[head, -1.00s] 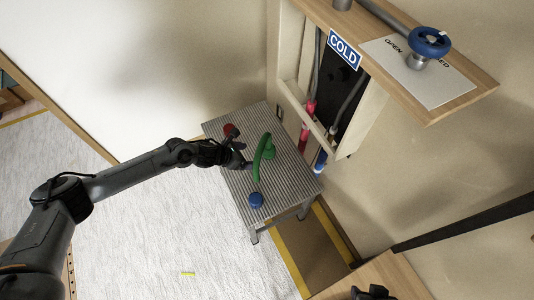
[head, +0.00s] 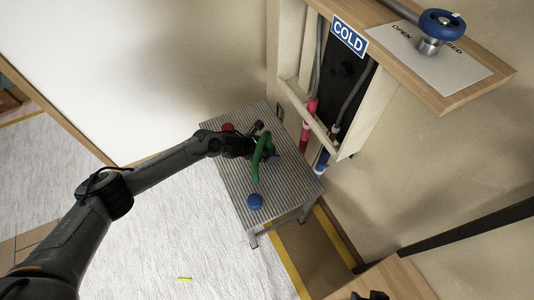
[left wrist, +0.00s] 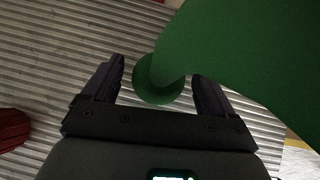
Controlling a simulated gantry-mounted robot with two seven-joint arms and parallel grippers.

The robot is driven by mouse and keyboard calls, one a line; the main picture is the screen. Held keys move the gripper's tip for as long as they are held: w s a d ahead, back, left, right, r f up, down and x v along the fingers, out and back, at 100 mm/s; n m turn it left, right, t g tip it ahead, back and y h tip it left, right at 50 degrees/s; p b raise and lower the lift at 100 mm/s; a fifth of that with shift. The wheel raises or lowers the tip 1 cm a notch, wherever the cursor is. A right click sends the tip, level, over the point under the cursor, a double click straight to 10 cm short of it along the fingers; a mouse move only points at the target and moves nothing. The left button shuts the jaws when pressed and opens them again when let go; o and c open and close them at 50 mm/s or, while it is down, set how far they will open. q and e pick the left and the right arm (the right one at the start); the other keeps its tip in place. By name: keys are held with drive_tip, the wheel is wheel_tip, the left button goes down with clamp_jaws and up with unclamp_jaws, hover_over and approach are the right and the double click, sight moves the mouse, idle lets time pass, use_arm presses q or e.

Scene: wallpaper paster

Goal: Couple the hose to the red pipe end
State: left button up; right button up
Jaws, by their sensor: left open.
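The green hose (head: 257,165) stands as a curved arch on the ribbed metal table. My left gripper (head: 262,140) is at its upper end in the head view. In the left wrist view, the open fingers of my left gripper (left wrist: 158,85) sit on both sides of a round green end of the hose (left wrist: 225,40); I cannot tell whether they touch it. The red pipe end (head: 306,130) hangs in the wall recess beyond the table, with a pale band below its upper red part. My right gripper is not clearly visible.
A red round piece (head: 227,127) and a blue one (head: 255,202) are on the metal table (head: 285,200). A blue pipe end (head: 322,161) hangs beside the red one. A wooden shelf (head: 460,95) with a blue valve wheel (head: 442,23) juts out above.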

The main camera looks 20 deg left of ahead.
use_arm(q)
drive_tip(key=shift+w, duration=0.1)
drive_tip(key=shift+f, duration=0.1)
drive_tip(key=c, duration=1.5)
drive_tip(key=shift+o, duration=0.2)
drive_tip(key=shift+r, duration=0.2)
